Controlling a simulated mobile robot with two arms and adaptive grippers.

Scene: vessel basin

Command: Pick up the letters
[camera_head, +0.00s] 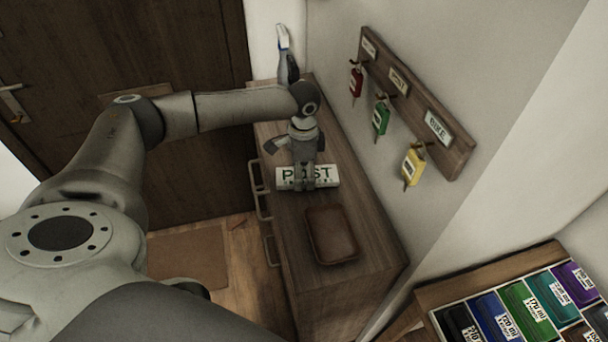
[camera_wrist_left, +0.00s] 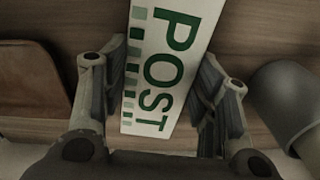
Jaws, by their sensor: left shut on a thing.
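A white piece printed POST in green, with a row of green bars, (camera_head: 326,175) lies at the top of the wooden cabinet (camera_head: 345,285). It looks like the letters, but I cannot tell how many pieces it is. My left gripper (camera_head: 303,183) points down over its middle. In the left wrist view the POST piece (camera_wrist_left: 172,50) sits between the two fingers of my left gripper (camera_wrist_left: 162,85), which is shut on it. I cannot tell whether it is clear of the cabinet top. My right gripper is not in view.
A brown leather tray or pouch (camera_head: 331,234) lies nearer on the cabinet. A wall rack (camera_head: 412,92) holds red, green and yellow keys. Several coloured labelled boxes (camera_head: 525,312) are at lower right.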

